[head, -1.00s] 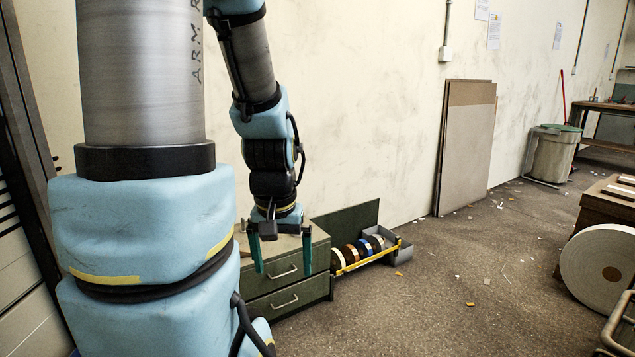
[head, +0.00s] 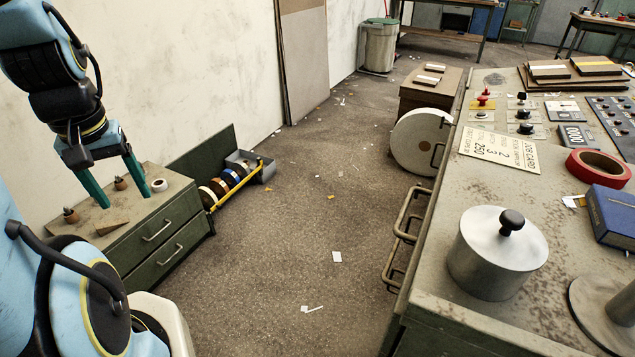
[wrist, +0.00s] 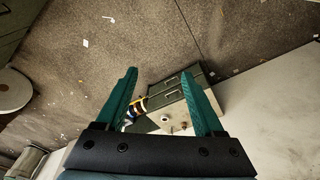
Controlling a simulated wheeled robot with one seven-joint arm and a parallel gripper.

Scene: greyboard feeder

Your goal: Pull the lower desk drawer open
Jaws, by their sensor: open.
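The desk (head: 440,300) stands on the right in the head view, with a worn green-grey top. Two bar handles, an upper (head: 407,212) and a lower one (head: 393,262), stick out from its left side; the drawer fronts behind them are seen too edge-on to make out. My gripper (head: 126,200) is open and empty at the left, well apart from the desk. It overlaps a low green two-drawer cabinet (head: 165,232) in the head view. In the wrist view my open fingers (wrist: 159,72) frame that cabinet (wrist: 172,97) some distance beyond them, not touching it.
Clear floor (head: 300,235) with paper scraps lies between cabinet and desk. A tape-roll rack (head: 262,170) stands behind the cabinet. A large white roll (head: 412,142) is beyond the desk's handles. A lidded metal pot (head: 488,270) and red tape roll (head: 598,168) sit on the desk.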

